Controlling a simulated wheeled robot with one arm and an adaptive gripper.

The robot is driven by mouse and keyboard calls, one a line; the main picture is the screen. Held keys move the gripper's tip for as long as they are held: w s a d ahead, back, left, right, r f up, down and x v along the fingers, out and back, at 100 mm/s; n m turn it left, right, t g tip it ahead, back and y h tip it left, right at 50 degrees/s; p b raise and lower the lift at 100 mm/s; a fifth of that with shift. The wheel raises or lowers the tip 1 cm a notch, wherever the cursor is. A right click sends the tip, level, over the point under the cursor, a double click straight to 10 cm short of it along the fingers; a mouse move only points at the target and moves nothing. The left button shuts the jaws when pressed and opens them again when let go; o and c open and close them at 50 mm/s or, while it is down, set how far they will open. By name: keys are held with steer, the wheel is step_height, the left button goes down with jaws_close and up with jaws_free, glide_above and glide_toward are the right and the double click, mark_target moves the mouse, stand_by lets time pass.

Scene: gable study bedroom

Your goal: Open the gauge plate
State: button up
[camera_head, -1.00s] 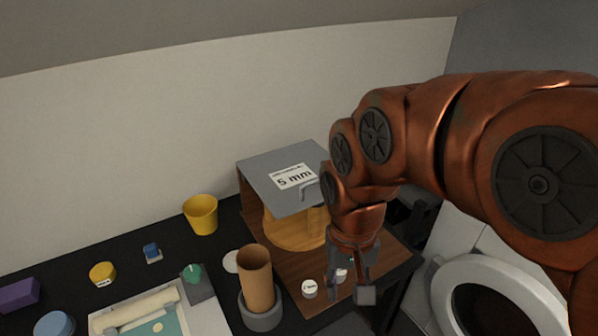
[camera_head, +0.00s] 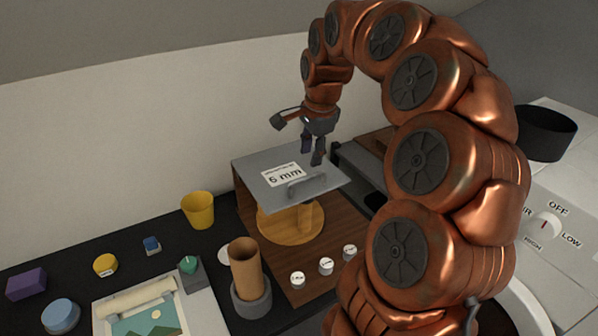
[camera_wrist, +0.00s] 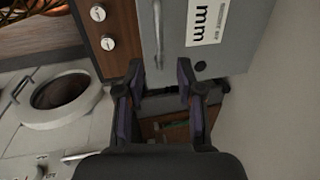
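The gauge plate (camera_head: 320,180) is a flat grey plate with a white label reading "6 mm" and a bar handle (camera_head: 307,186) near its front edge. It lies over a round orange-wood body (camera_head: 290,226) on a brown board. My gripper (camera_head: 312,157) is above the plate's back right part, fingers downward, not touching the handle. In the wrist view, the plate (camera_wrist: 230,45) and handle (camera_wrist: 158,30) are at the top, beyond the fingertips. My gripper (camera_wrist: 158,72) is open there, with nothing between its fingers.
Several white knobs (camera_head: 326,266) sit at the board's front right. A brown cylinder (camera_head: 246,268) stands in a grey ring holder to the left, with a yellow cup (camera_head: 198,210) behind it. A white appliance with a dial (camera_head: 545,224) is at right. The wall is close behind.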

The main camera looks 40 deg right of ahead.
mark_target(307, 178)
steer(key=shift+w+f+p, duration=0.25)
steer(key=shift+f+p, duration=0.1)
steer(key=shift+f, duration=0.8)
steer(key=shift+w+f+p, duration=0.2)
steer(key=shift+f+p, duration=0.1)
steer(key=shift+f, duration=0.85)
steer(key=shift+w+f+p, duration=0.25)
steer(key=shift+f+p, duration=0.1)
steer(key=shift+f, duration=0.8)
jaws_close()
